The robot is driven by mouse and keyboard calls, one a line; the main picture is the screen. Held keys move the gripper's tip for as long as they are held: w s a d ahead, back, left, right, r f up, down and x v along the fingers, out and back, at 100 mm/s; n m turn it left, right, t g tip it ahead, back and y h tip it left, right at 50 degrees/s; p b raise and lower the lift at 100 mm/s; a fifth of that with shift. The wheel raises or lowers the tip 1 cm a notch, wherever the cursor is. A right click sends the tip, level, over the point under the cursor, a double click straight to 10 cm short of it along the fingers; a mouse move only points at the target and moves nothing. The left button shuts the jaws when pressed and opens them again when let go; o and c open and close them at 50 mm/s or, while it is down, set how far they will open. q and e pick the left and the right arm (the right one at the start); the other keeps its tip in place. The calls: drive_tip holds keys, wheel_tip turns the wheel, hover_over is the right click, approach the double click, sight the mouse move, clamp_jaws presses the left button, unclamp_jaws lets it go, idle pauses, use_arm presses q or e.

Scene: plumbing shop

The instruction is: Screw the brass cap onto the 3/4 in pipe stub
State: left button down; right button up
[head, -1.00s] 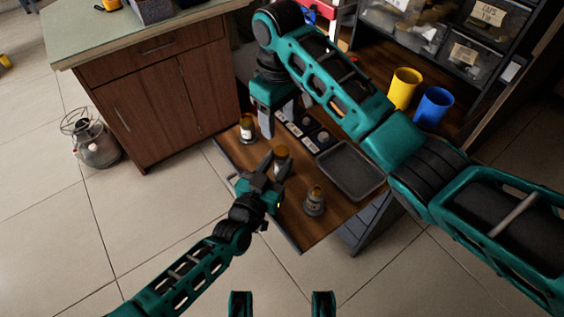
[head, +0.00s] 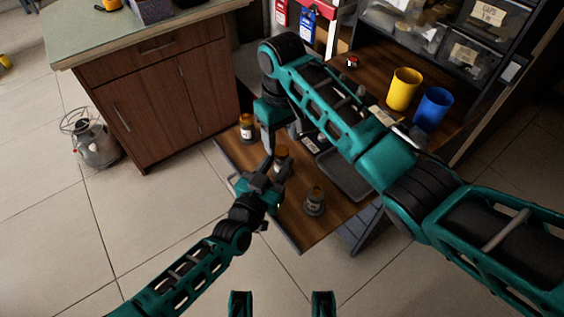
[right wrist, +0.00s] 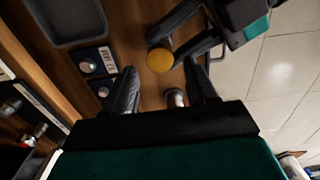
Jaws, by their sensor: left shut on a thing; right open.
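Three upright pipe stubs stand on the wooden board: one at the back left (head: 246,127), one in the middle (head: 282,153) and one at the front (head: 315,201). I cannot read their sizes. My left gripper (head: 273,167) is shut on the middle stub. In the right wrist view a round brass top (right wrist: 159,61) shows between its fingers; I cannot tell whether this is a cap or the stub's end. My right gripper (right wrist: 163,84) is open and empty, just behind the middle stub in the head view. Another stub (right wrist: 175,98) shows beyond its fingers.
A dark tray (right wrist: 62,42) lies on the board's right side. Labelled cards with small round metal parts (right wrist: 88,66) lie beside it. Yellow (head: 404,89) and blue (head: 433,108) cups stand behind. A cabinet (head: 150,95) is at left.

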use_arm(q)
drive_tip(key=shift+r, duration=0.1)
use_arm(e)
drive_tip(key=shift+f, duration=1.35)
drive_tip(key=shift+c, duration=0.2)
clamp_jaws()
drive_tip(key=shift+o, duration=1)
unclamp_jaws()
wheel_tip(320, 180, up, 12)
use_arm(q)
drive_tip(key=c, duration=0.6)
unclamp_jaws()
